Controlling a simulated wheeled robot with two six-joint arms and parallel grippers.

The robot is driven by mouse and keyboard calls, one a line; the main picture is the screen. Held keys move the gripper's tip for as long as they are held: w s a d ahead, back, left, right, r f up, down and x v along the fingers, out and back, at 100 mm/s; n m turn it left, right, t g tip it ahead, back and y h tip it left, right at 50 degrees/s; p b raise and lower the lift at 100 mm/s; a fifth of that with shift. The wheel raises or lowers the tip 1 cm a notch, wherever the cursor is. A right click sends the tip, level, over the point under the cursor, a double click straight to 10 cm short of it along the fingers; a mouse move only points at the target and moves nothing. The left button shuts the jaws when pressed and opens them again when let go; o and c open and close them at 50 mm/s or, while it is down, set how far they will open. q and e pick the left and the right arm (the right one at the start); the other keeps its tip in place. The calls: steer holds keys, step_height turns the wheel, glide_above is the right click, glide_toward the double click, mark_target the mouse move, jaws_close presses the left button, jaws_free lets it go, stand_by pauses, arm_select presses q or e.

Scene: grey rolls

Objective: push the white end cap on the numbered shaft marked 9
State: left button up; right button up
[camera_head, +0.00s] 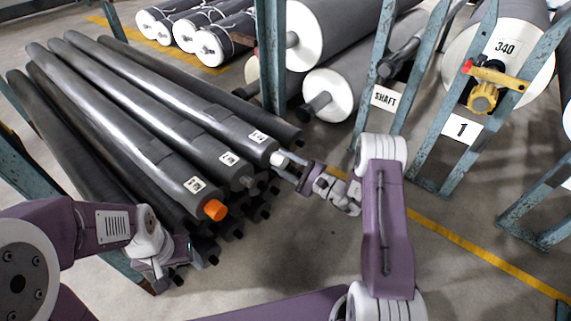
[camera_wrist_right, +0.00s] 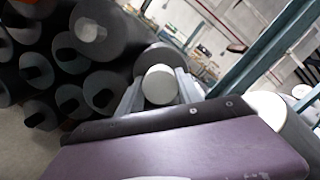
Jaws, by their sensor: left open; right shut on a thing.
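Long grey rolls (camera_head: 150,100) lie stacked at the left with their ends toward me. Three top rolls have small white labels (camera_head: 258,136) near their ends, too small to read surely. My right gripper (camera_head: 284,163) is at the end of the rightmost labelled roll, shut on the white end cap (camera_wrist_right: 160,85). The cap lines up with that roll's dark end (camera_wrist_right: 163,54) in the wrist view; I cannot tell how far on it sits. The leftmost labelled roll has an orange cap (camera_head: 215,210). My left gripper (camera_head: 166,276) is open and empty, low beside the stack's near ends.
Blue steel posts (camera_head: 272,60) stand behind the stack and at the right. Large white-ended rolls (camera_head: 328,95) lie at the back. The floor (camera_head: 320,240) in front is clear.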

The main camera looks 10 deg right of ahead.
steer(key=shift+x, duration=0.8)
steer(key=o, duration=1.4)
steer(key=shift+w, duration=0.1)
steer(key=p+v, duration=0.3)
steer(key=v, duration=0.6)
steer(key=shift+f+p, duration=0.1)
steer(key=shift+p, duration=0.25)
